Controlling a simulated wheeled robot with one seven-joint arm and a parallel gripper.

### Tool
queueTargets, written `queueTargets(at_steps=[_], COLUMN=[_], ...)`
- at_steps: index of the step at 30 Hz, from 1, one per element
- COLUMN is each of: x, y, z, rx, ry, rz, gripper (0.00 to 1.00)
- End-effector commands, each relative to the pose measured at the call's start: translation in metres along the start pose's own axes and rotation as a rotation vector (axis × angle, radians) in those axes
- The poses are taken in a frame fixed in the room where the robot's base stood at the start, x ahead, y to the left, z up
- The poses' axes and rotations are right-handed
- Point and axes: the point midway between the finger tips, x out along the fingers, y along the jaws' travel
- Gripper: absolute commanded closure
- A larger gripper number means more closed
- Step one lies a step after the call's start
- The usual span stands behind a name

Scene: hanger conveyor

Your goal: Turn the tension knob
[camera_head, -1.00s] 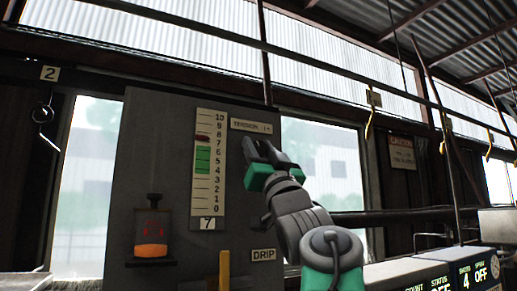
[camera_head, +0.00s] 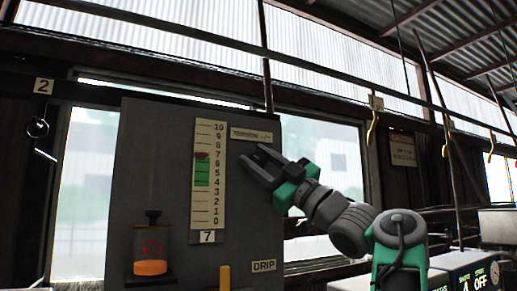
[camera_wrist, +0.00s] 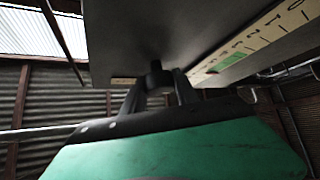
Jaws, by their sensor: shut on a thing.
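The tension knob (camera_wrist: 155,76) is a small dark knob on the grey panel (camera_head: 150,130). In the wrist view it sits between the fingers of my gripper (camera_wrist: 160,85), which is shut on it. In the head view my dark gripper (camera_head: 253,154) with green sides reaches the panel from the right, below the tension label (camera_head: 251,134), and hides the knob. The tension scale (camera_head: 218,190) runs from 0 to 10.
An orange-filled oiler (camera_head: 150,262) stands on the panel's lower left, and a DRIP label (camera_head: 264,266) is at lower right. A yellow lever (camera_head: 225,277) shows at the bottom. Hooks hang from the rail (camera_head: 330,65). A display box (camera_head: 465,272) is at lower right.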

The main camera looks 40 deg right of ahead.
Motion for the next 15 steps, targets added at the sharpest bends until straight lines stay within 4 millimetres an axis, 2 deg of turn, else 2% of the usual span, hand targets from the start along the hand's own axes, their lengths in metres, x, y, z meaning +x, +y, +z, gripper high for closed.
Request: queueTargets(at_steps=[15], x=[0.0004], y=[-0.0003], z=[-0.0006], rx=[-0.078], ry=[0.000], rz=[-0.077], gripper=[1.00])
